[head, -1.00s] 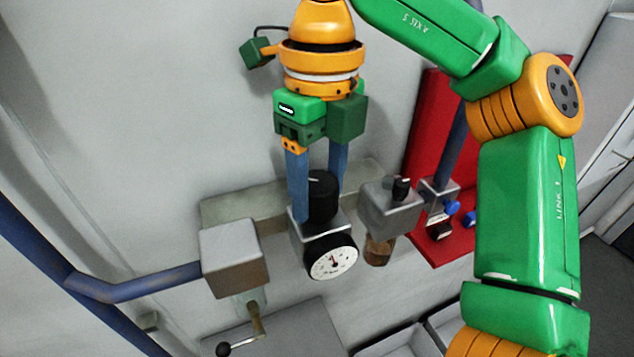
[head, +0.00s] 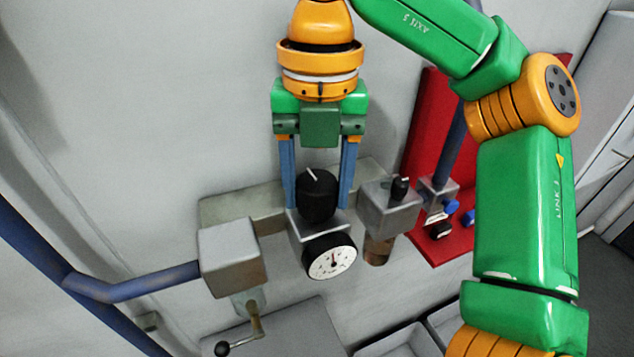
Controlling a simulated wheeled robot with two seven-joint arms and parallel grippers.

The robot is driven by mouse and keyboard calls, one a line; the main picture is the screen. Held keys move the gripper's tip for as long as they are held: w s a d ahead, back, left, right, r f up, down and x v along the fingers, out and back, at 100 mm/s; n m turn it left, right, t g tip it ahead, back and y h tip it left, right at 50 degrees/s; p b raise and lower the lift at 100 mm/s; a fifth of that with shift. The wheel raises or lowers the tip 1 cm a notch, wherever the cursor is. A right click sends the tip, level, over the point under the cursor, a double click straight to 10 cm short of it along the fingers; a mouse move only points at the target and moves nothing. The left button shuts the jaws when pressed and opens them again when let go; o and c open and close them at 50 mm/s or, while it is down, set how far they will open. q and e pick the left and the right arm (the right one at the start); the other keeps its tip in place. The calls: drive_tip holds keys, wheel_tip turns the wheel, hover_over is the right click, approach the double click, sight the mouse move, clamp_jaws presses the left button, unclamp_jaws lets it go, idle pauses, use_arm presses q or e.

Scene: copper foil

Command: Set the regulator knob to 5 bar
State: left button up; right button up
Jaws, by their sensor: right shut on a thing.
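The regulator knob (head: 316,198) is a black cylinder with a white line on its top, standing on a grey metal regulator body (head: 308,231). The line slants towards the upper left. My right gripper (head: 317,205) comes down from above and is shut on the knob, one blue finger on each side. A round white-faced gauge (head: 332,262) with a black rim is on the front of the body. Its needle points roughly upward, but the numbers are too small to read. My left gripper is not in view.
Left of the regulator is a grey block (head: 232,254) with a crank handle (head: 252,330) below and a blue pipe (head: 135,288). Close on the right is another grey block (head: 388,208) with a small black knob (head: 400,188). A red panel (head: 425,130) stands farther right.

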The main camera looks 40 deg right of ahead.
sight(317, 182)
drive_tip(key=shift+f+m, duration=0.1)
drive_tip(key=shift+m, duration=0.4)
drive_tip(key=o, duration=1.4)
drive_tip(key=shift+s, duration=0.1)
drive_tip(key=shift+c, duration=0.2)
drive_tip(key=shift+a, duration=0.1)
wheel_tip(317, 182, up, 5)
drive_tip(key=shift+r, duration=0.2)
drive_tip(key=shift+s+r, duration=0.15)
drive_tip(key=shift+r, duration=0.8)
